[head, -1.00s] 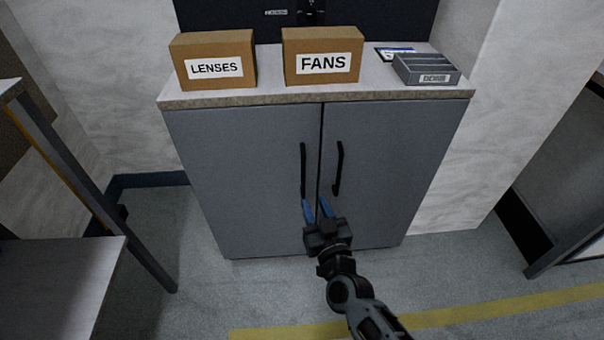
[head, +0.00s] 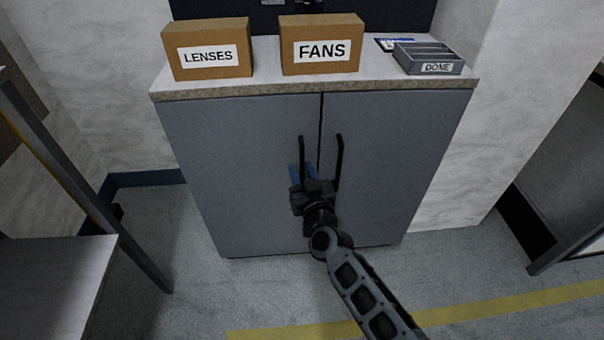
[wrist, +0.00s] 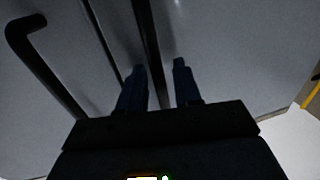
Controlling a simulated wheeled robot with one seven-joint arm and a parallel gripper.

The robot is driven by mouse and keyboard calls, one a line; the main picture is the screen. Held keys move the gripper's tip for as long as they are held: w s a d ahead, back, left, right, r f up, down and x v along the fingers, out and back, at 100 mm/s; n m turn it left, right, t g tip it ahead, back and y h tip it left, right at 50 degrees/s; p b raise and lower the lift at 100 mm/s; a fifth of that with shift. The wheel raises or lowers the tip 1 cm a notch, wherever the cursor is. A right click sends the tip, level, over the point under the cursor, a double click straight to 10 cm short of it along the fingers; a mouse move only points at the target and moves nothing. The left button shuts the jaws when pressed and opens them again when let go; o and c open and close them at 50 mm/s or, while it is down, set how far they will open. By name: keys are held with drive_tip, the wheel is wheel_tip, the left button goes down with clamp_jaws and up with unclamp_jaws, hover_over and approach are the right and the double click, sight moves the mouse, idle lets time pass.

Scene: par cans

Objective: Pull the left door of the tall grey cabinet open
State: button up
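The tall grey cabinet's left door (head: 238,165) and right door (head: 385,175) are shut and flush, with a thin dark seam between them. Each has a black upright bar handle near the seam. My gripper (head: 303,172) is at the lower part of the left door's handle (head: 301,147), its blue fingers partly hidden behind the gripper body. In the wrist view, the left handle (wrist: 148,40) runs between the two open fingers of my gripper (wrist: 159,72), with gaps visible. The right door's handle (head: 339,160) is free; it also shows in the wrist view (wrist: 45,75).
On the cabinet top (head: 265,82) stand a LENSES box (head: 208,68), a FANS box (head: 320,62) and a grey DONE tray (head: 430,65). A table (head: 60,280) is at the left. A yellow line (head: 480,309) crosses the clear floor.

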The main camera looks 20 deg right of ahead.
clamp_jaws()
drive_tip(key=shift+s+a+r, duration=0.1)
idle(0.5)
